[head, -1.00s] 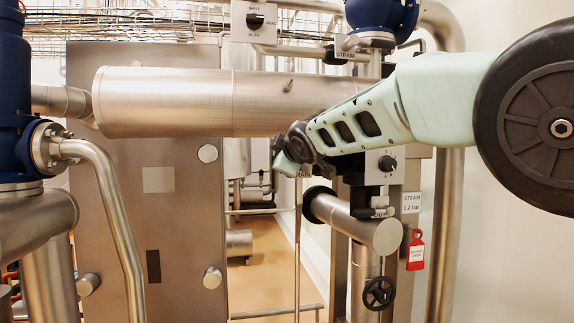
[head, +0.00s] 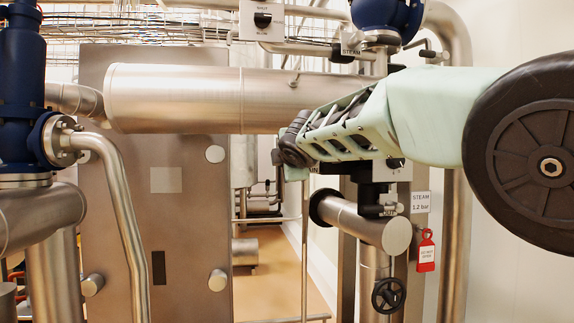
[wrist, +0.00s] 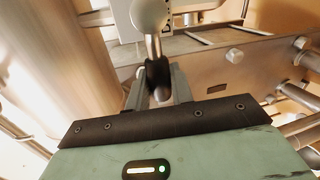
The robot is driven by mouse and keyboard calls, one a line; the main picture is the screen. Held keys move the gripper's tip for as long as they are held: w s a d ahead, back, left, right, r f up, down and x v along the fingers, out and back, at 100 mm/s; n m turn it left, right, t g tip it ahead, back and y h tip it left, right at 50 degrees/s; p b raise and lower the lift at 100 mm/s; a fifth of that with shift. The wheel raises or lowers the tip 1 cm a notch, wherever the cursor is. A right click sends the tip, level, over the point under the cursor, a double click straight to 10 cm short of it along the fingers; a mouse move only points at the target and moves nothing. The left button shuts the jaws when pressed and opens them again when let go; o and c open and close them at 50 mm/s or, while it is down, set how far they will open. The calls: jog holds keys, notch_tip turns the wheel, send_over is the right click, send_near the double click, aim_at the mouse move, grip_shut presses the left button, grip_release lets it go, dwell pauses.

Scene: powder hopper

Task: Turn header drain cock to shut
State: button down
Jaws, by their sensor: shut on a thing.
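The drain cock shows in the wrist view as a pale rounded body (wrist: 149,14) with a metal stem and a dark-gripped lever (wrist: 157,78). My gripper (wrist: 160,92) is shut on the dark end of this lever. In the head view my arm reaches in from the right to just below the big horizontal steel header (head: 175,98). There the cock and my fingertips are hidden behind my wrist, so I cannot read the lever's angle against its marks.
A steel pipe with a flat end cap (head: 397,235) and a black handwheel (head: 388,295) stand below my arm. A red tag (head: 426,252) hangs at right. A switch box (head: 262,20) is above the header. A steel panel (head: 185,240) stands at left.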

jog(key=shift+f, duration=0.8)
jog(key=c, duration=1.3)
grip_release()
jog(key=shift+r, duration=0.4)
jog(key=b+v, duration=0.8)
jog(key=v, duration=0.9)
jog(key=shift+s, duration=0.2)
jog(key=shift+r, duration=0.1)
